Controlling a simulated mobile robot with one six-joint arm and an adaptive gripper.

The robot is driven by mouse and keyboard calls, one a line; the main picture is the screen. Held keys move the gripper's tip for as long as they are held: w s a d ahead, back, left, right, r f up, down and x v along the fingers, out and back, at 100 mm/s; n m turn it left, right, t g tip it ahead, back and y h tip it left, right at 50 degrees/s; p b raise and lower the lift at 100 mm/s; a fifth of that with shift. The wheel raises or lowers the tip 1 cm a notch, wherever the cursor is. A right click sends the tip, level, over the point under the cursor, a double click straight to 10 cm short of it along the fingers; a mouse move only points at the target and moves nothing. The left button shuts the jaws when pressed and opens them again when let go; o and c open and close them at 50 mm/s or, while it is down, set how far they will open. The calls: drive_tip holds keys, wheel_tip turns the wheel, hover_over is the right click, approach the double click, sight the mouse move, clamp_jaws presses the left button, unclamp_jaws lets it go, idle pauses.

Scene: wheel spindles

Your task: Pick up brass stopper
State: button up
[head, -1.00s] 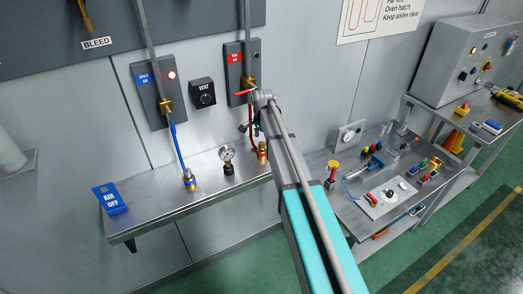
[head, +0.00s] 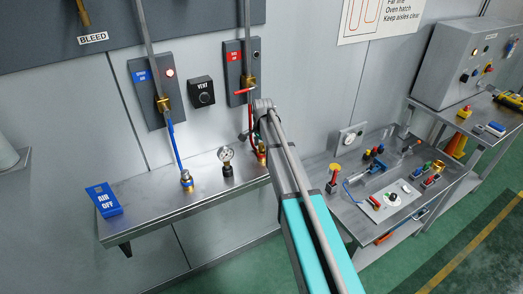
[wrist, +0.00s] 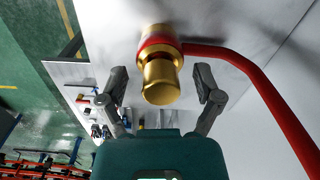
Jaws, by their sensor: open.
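A brass stopper-like cylinder (wrist: 160,82) with a red band stands large in the middle of the wrist view. My gripper (wrist: 160,76) is open, with one finger on each side of the brass piece and a visible gap to each. In the head view, a brass fitting (head: 261,153) shows on the shelf beside my arm, below the red-labelled valve panel (head: 236,70). My gripper's fingers are mostly hidden by my arm there.
A bench (head: 345,215) with several small parts stands right. The shelf's left middle is clear.

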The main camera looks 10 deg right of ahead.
clamp_jaws()
idle(0.4)
drive_tip(key=shift+r, duration=0.2)
drive_tip(key=shift+r+p, duration=0.75)
drive_tip(key=shift+p, duration=0.2)
drive_tip(key=s+r+p, duration=1.1)
drive_tip(key=s, duration=0.3)
drive_tip(key=shift+d, duration=0.15)
